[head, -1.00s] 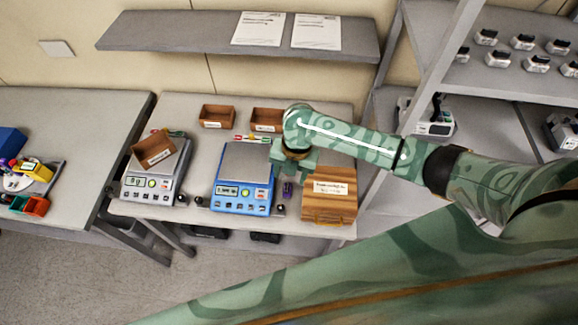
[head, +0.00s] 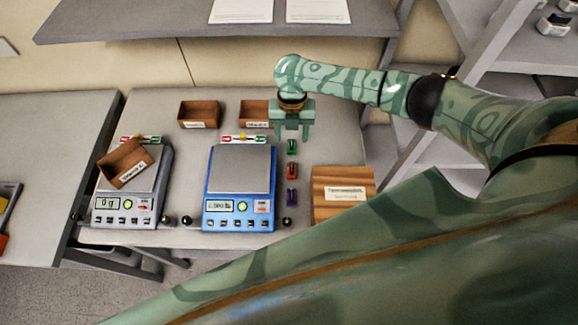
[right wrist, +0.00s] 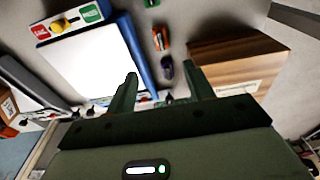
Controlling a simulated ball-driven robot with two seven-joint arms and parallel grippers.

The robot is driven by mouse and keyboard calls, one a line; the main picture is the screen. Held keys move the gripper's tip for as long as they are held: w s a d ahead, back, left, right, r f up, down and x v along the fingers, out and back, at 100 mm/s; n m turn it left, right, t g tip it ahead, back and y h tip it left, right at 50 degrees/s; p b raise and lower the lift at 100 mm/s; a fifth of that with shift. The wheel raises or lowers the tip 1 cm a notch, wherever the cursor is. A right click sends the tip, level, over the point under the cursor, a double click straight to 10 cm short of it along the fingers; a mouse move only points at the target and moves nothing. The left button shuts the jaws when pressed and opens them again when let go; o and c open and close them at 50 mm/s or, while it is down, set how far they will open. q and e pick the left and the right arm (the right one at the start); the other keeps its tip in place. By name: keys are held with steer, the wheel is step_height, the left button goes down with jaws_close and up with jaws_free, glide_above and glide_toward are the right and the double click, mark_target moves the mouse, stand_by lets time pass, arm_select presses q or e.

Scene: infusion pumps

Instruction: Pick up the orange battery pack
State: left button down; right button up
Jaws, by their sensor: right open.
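The orange battery pack (head: 292,172) lies on the table between the blue scale and the wooden box, in a column with a green pack (head: 292,148) behind it and a purple pack (head: 291,198) in front. In the right wrist view the orange pack (right wrist: 161,38) lies beyond the fingertips, with the purple pack (right wrist: 167,69) nearer. My right gripper (head: 292,136) is open and empty, with its fingers pointing down near the green pack. It looks raised above the table, apart from the orange pack. My left gripper is not in view.
The blue scale (head: 240,188) stands left of the packs, and the wooden box (head: 342,207) stands right. A grey scale (head: 130,207) carries a tilted brown tray (head: 124,164). Two brown trays (head: 199,116) (head: 254,107) sit at the back. A shelf (head: 120,24) overhangs behind.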

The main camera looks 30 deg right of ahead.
step_height(320, 180, down, 3)
steer(key=b, duration=0.9)
glide_above(292, 167)
steer(key=f, duration=0.7)
steer(key=shift+w+d, duration=0.1)
steer(key=shift+w, duration=0.25)
steer(key=f+b, duration=0.6)
steer(key=shift+s, duration=0.35)
steer(key=shift+r, duration=0.3)
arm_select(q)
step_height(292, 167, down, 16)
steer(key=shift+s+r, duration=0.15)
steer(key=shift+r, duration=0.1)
arm_select(e)
steer(key=c, duration=1.1)
